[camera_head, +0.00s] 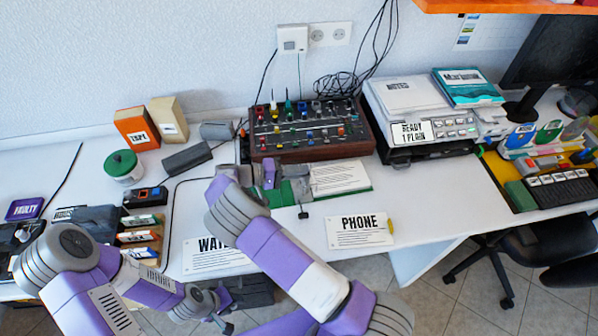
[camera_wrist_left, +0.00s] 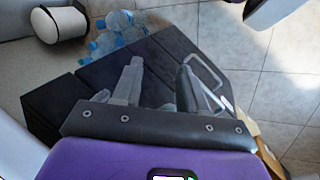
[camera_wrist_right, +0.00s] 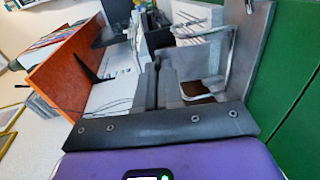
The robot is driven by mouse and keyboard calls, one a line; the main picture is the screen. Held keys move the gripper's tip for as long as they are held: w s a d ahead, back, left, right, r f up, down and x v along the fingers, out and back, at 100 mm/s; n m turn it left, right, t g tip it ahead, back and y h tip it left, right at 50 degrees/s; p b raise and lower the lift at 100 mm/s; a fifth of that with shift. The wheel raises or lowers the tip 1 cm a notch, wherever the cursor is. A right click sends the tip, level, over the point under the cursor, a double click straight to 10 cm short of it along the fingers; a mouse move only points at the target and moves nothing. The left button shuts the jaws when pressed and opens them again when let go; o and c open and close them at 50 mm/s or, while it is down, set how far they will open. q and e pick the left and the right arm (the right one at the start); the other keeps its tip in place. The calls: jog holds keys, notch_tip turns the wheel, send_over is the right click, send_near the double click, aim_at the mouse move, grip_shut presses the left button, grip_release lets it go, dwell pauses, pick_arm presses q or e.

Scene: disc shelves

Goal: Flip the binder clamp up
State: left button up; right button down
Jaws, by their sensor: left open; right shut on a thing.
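The green binder (camera_head: 347,193) lies on the desk in front of the mixer, with a printed sheet (camera_head: 338,178) on it. In the right wrist view its green cover (camera_wrist_right: 300,110) fills the right side. The binder clamp (camera_wrist_right: 247,55) shows there as a grey metal plate with a bent wire loop. My right gripper (camera_head: 268,178) is at the binder's left end, and its fingers (camera_wrist_right: 160,85) are close together, shut on part of the clamp. The gripped part is mostly hidden. My left gripper (camera_head: 218,300) is low at the desk's front edge, open and empty; its fingers (camera_wrist_left: 158,82) are apart.
A mixer (camera_head: 310,130) stands just behind the binder. A PHONE sheet (camera_head: 360,230) and a partly covered WATER sheet (camera_head: 205,258) lie in front. A printer (camera_head: 410,105) is to the right. Small boxes (camera_head: 140,235) stand left. Water bottles (camera_wrist_left: 120,30) are below the desk.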

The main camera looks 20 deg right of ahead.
jog(key=c, duration=1.3)
grip_release()
jog(key=shift+a, duration=0.1)
jog(key=shift+p+v, duration=0.35)
jog(key=shift+v, duration=3.4)
